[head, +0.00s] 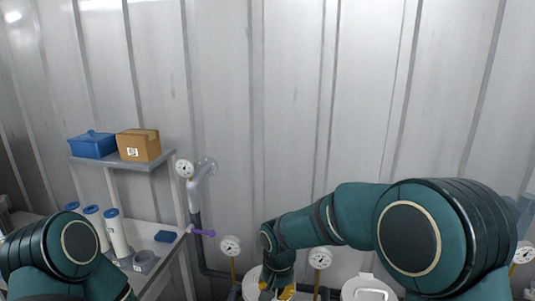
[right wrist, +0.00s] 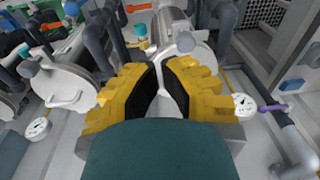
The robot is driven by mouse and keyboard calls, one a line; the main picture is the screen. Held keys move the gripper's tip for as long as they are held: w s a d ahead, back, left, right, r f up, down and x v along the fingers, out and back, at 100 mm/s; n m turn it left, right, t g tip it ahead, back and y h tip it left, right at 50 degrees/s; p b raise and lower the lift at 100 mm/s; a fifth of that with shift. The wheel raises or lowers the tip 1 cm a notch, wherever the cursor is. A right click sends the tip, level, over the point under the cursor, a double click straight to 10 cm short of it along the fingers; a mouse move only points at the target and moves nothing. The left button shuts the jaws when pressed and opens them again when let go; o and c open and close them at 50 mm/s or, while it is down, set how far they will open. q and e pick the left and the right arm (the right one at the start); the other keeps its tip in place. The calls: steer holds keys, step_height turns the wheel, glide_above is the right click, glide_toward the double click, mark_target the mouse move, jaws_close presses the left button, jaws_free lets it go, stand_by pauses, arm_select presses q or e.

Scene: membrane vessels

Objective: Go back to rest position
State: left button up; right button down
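My right gripper (head: 284,292) is at the bottom edge of the head view, pointing down beside a pale round vessel end (head: 251,281); only a bit of its yellow fingers shows there. In the right wrist view the right gripper (right wrist: 160,66) has its two yellow fingers with black pads apart, with a narrow gap at the tips and nothing between them. A silver vessel (right wrist: 172,20) lies beyond the fingertips; I cannot tell the distance. My left arm shows at the lower left of the head view, but its gripper is out of view.
A shelf (head: 112,162) holds a blue box (head: 91,146) and a cardboard box (head: 139,146). White cylinders (head: 116,232) stand on the bench below. Gauges (head: 230,246) and a grey pipe (head: 198,240) with a purple handle (head: 203,233) stand near the right arm. Another white lid (head: 368,289) is below it.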

steer(key=s+d+f+y+b, duration=0.2)
steer(key=d+f+b, duration=0.1)
steer(key=f, duration=1.2)
arm_select(q)
step_height(320, 180, down, 9)
steer(key=b, duration=0.4)
steer(key=shift+w+d, duration=0.25)
steer(key=shift+w, duration=0.15)
arm_select(e)
steer(key=s+d+f+y, duration=0.1)
steer(key=s+d+f, duration=0.1)
steer(key=s+f, duration=0.5)
steer(key=s+d+f, duration=0.3)
steer(key=s+f, duration=0.4)
steer(key=shift+s+f+t+y, duration=0.2)
steer(key=shift+s+t+y, duration=0.1)
steer(key=shift+t+y, duration=0.1)
